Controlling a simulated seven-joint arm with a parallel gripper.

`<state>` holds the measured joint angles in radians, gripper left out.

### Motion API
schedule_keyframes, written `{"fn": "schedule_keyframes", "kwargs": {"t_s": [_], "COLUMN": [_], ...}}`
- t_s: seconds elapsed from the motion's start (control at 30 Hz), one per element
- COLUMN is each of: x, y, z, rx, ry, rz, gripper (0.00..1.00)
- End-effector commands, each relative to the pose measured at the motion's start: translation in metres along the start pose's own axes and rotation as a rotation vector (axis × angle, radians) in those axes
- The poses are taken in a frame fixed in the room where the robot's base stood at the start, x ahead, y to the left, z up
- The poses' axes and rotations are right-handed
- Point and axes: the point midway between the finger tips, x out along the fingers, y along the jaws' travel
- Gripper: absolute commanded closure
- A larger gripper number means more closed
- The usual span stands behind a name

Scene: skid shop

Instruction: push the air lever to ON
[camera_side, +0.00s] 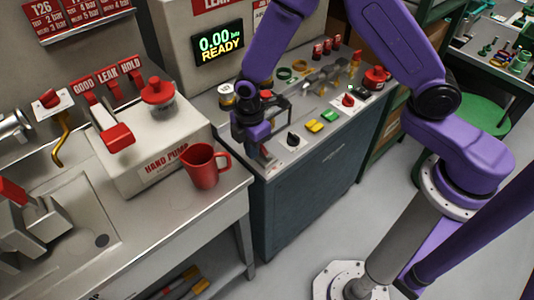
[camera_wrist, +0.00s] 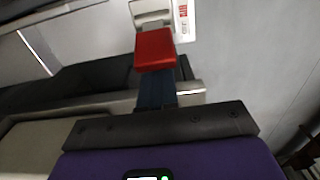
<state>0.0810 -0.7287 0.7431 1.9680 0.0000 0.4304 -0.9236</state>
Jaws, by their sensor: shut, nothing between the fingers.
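My gripper (camera_side: 258,146) is shut and empty, low over the front left of the test bench's panel. In the wrist view, the fingers (camera_wrist: 157,92) point at a lever with a red block-shaped grip (camera_wrist: 155,50). This looks like the air lever; it has a pale base and a white plate with red print, too small to read. The grip appears just beyond the fingertips; I cannot tell whether they touch. In the side view my gripper hides most of this lever, and only a bit of red shows beside the fingers.
The bench display (camera_side: 217,43) reads 0.00 READY. A black knob (camera_side: 292,139), yellow button (camera_side: 314,126) and green button (camera_side: 329,115) lie right of my gripper. A red jug (camera_side: 203,166) and the hand pump (camera_side: 150,150) stand to the left. The floor in front is clear.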

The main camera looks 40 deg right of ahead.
Motion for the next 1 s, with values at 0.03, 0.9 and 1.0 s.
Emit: {"fn": "schedule_keyframes", "kwargs": {"t_s": [0.03,0.9,1.0], "x": [0.0,0.0,0.0], "y": [0.0,0.0,0.0], "z": [0.0,0.01,0.014], "rx": [0.0,0.003,0.002], "ry": [0.0,-0.001,-0.001], "rz": [0.0,-0.001,-0.001], "gripper": [1.0,1.0,1.0]}}
